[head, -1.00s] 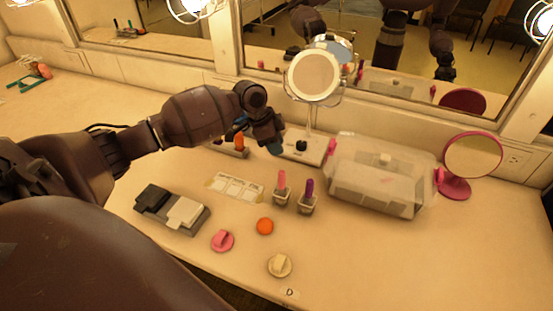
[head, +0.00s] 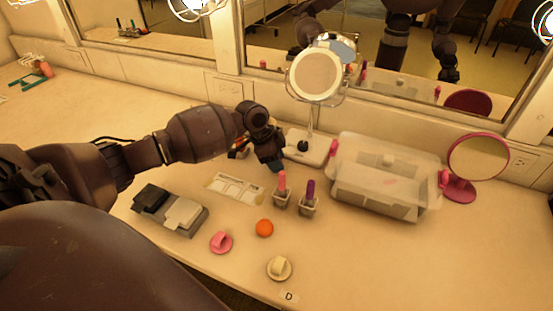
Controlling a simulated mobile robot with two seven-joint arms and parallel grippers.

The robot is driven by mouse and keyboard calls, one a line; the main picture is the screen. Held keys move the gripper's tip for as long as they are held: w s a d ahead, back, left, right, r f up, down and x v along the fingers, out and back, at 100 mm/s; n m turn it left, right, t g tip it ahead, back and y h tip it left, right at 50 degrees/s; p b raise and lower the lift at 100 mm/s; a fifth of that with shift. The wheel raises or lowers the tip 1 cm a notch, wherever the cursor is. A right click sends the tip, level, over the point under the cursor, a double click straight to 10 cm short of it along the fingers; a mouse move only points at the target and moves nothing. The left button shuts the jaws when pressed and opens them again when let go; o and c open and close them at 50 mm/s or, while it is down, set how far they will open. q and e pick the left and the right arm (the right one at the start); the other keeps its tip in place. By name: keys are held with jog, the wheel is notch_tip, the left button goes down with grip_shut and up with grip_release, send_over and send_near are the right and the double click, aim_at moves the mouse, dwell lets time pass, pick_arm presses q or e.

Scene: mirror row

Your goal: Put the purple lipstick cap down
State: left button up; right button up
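An uncapped purple lipstick (head: 310,190) stands upright in a small holder on the counter, right of a pink lipstick (head: 282,182) in a similar holder. My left gripper (head: 274,165) points down over the counter, behind and slightly left of the pink lipstick, in front of the stand mirror. Its fingertips are small and dark here, and I cannot tell whether they are open or hold anything. I cannot make out a purple cap anywhere; it may be hidden by the gripper. My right gripper shows only as a reflection in the wall mirror.
A white card (head: 236,187) lies left of the lipsticks. A stand mirror (head: 316,75), a clear bin (head: 385,180) and a pink round mirror (head: 477,160) stand behind and right. An orange disc (head: 264,228), pink piece (head: 221,242) and cream piece (head: 279,268) lie in front.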

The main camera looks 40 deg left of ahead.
pick_arm(q)
jog(key=shift+r, duration=0.25)
jog(key=p+v, duration=0.2)
jog(key=v, duration=0.9)
jog(key=shift+r, duration=0.4)
jog(key=shift+a, duration=0.1)
